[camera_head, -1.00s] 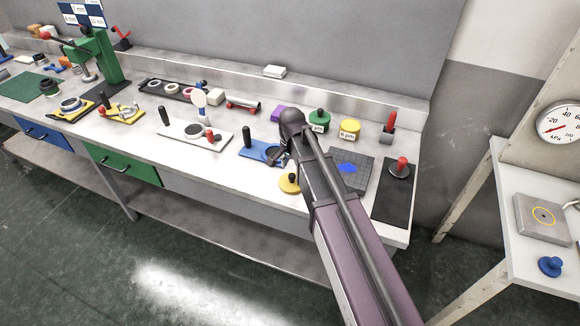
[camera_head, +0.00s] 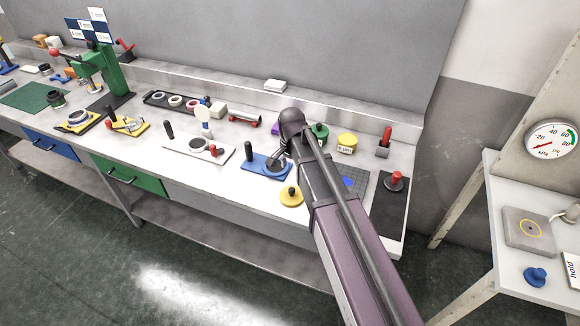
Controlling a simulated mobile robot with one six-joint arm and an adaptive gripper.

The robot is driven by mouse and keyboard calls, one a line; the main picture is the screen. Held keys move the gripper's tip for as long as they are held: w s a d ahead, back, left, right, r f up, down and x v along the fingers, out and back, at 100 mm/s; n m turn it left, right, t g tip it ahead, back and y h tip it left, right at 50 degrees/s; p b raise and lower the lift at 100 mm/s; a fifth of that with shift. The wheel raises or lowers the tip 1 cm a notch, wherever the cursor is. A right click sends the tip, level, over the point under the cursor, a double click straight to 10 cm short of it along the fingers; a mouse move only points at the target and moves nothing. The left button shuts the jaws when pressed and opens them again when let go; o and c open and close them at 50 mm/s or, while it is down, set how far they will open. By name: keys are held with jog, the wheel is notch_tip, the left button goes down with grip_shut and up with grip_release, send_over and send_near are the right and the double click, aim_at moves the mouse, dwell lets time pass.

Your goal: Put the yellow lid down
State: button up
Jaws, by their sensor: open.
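The yellow lid (camera_head: 291,196), a round disc with a dark knob on top, lies flat on the bench near its front edge, just left of my arm. A yellow jar (camera_head: 347,143) with a white label stands farther back, right of my arm. My gripper (camera_head: 279,161) is over the blue plate (camera_head: 251,162), behind the lid and apart from it. It is open, and nothing shows held in it. The arm hides part of the gripper.
A green jar (camera_head: 320,133) and a purple block stand behind my arm, partly hidden. A dark mat (camera_head: 391,213) with a red-knobbed piece lies to the right, beside a gridded grey plate (camera_head: 359,181). Bare bench (camera_head: 235,182) shows left of the lid.

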jog(key=shift+d+r, duration=0.1)
jog(key=shift+r, duration=0.05)
dwell(0.8)
jog(key=s+d+n, duration=0.7)
jog(key=s+d, duration=0.7)
jog(key=d, duration=0.4)
jog(key=shift+d, duration=0.4)
